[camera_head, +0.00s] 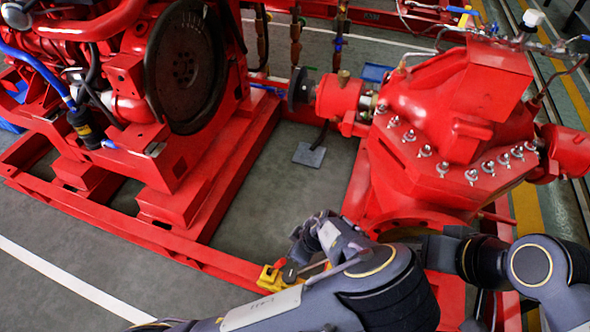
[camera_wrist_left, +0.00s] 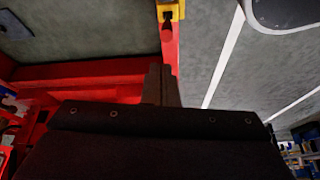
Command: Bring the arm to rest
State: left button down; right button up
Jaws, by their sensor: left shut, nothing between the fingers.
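My left gripper (camera_wrist_left: 161,82) shows in the left wrist view, with its two dark fingers together and nothing between them. Its dark body fills the bottom of that view. A yellow piece with a red part below it (camera_wrist_left: 169,12) appears just beyond the fingertips, and I see a gap between them. In the head view, my grey and black arm links cross the bottom. I cannot make out the left fingertips clearly there. A yellow piece (camera_head: 268,279) sits at the front red rail beside my arm. My right gripper is not in view.
The red engine with its dark flywheel (camera_head: 186,68) stands at left, and the red pump (camera_head: 450,100) with several studs stands at right. The red base frame (camera_head: 215,258) runs close to my arm. Open grey floor (camera_head: 60,285) lies at lower left.

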pick_arm(q)
jog(key=s+a+r+m+g+h, duration=0.15)
jog(key=a+r+h, duration=0.3)
jog(key=r, duration=0.55)
jog(key=s+a+r+m+g+h, duration=0.1)
jog(key=s+a+r+m+h, duration=0.3)
jog(key=r, duration=0.7)
jog(key=s+a+r+m+t, duration=0.55)
jog(key=s+a+r, duration=0.35)
jog(key=a, duration=0.3)
notch_tip(320, 180, up, 21)
jog(key=p, duration=2.1)
jog(key=shift+a+n, duration=0.25)
jog(key=shift+n, duration=0.05)
jog(key=shift+f+y, duration=0.1)
jog(key=shift+y, duration=0.15)
